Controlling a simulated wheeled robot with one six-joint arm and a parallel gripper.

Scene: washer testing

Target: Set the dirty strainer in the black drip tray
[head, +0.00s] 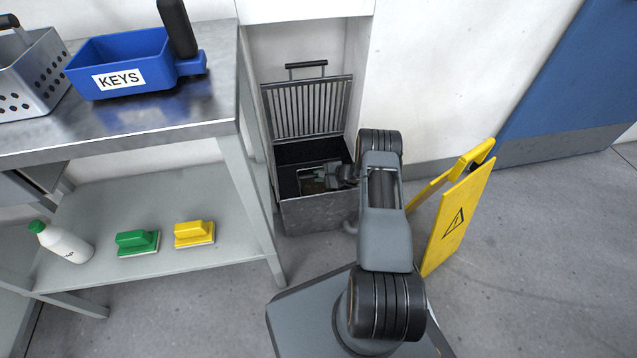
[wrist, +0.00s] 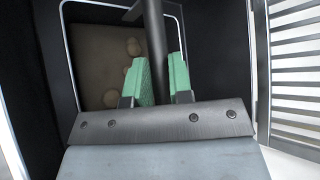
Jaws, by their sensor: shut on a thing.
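The dirty strainer (wrist: 98,62) shows in the wrist view as a pale-rimmed rectangle with brown, lumpy contents. It also shows small in the head view (head: 309,186), inside the open metal box on the floor. My gripper (wrist: 159,82) has green finger pads and is shut on the strainer's dark upright handle (wrist: 155,35). In the head view my gripper (head: 324,175) reaches down into the box, covering part of the strainer. I cannot tell whether the strainer touches the box floor. I see no separate black drip tray.
The metal box (head: 318,214) has dark inner walls and a slatted grate (head: 308,108) upright behind it. A steel table (head: 190,112) at left holds a blue KEYS bin (head: 120,62) and a perforated basket (head: 30,80). A yellow floor sign (head: 457,222) stands right of my arm.

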